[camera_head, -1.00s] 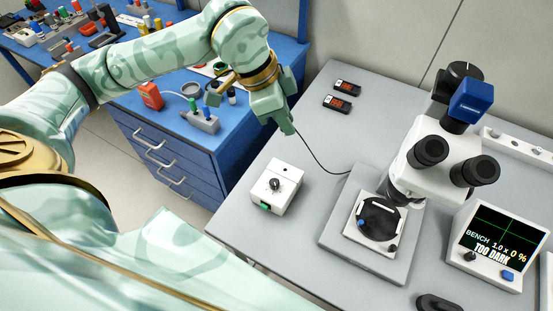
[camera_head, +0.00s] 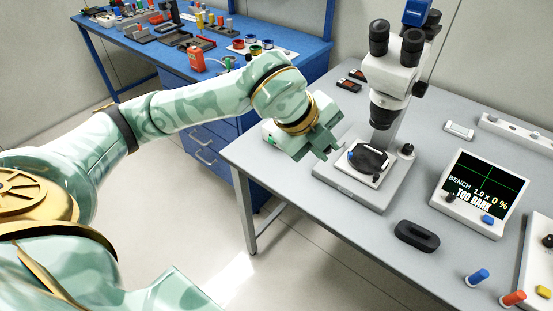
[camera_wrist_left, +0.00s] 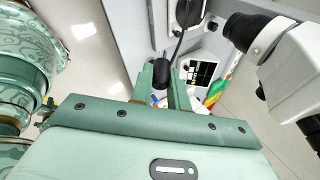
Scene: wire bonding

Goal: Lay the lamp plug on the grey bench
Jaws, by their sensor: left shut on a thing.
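My left gripper (camera_head: 331,149) is over the grey bench (camera_head: 405,207), just left of the microscope's base. In the left wrist view its fingers (camera_wrist_left: 163,88) are shut on the lamp plug (camera_wrist_left: 161,73), a small black cylinder. A thin black cord (camera_wrist_left: 179,42) runs up from near the plug in that view. The plug is hidden or too small to make out in the head view. I cannot tell its exact height above the bench. My right gripper is not in view.
The microscope (camera_head: 391,62) stands close by on its grey base (camera_head: 340,183). A white box is partly hidden behind my gripper. A screen (camera_head: 483,196) reads "TOO DARK". A black oval object (camera_head: 417,236) lies near the front edge. Bare bench lies between base and screen.

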